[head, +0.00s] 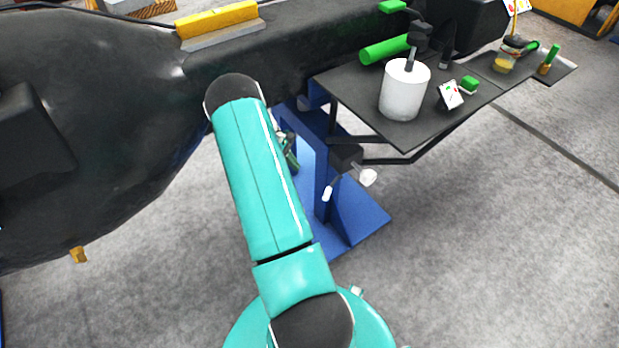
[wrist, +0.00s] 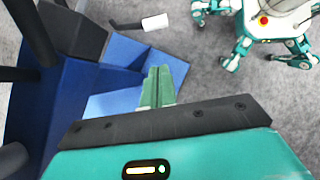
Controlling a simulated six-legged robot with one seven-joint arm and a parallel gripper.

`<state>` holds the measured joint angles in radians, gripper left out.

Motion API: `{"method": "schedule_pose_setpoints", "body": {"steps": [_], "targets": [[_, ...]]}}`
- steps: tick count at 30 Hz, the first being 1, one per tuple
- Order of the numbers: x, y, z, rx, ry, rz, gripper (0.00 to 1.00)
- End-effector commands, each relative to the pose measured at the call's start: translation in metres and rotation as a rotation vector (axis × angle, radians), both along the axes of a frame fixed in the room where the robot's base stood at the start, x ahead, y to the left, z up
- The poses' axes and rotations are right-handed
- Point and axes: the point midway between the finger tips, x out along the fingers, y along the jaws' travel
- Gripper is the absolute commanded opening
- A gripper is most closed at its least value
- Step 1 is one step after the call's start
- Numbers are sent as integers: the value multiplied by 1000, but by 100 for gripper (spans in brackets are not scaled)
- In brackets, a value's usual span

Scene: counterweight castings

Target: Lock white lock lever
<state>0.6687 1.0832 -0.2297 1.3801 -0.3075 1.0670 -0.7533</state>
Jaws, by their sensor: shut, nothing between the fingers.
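In the head view a small white handle (head: 327,193) sticks out low beside the blue stand (head: 363,214). A second white knob (head: 368,177) sits to its right by a dark block (head: 345,157); I cannot tell which is the lock lever. In the wrist view one white handle (wrist: 155,22) shows on a thin dark rod, beyond my fingertips and apart from them. My gripper (wrist: 157,72) is shut and empty, its green fingers together over the blue base (wrist: 118,102). In the head view my arm mostly hides the gripper.
A large black body (head: 90,120) fills the left. Grey floor (head: 500,250) is clear at right.

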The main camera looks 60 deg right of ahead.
Motion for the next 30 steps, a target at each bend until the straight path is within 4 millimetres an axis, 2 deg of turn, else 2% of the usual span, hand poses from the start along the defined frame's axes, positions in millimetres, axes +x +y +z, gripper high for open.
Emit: {"method": "schedule_pose_setpoints", "body": {"steps": [16, 22, 30], "targets": [[-56, -7, -83, 3, 3, -2, 0], [-82, -11, -91, 1, 1, -2, 0], [-90, -12, -94, 1, 1, -1, 0]]}}
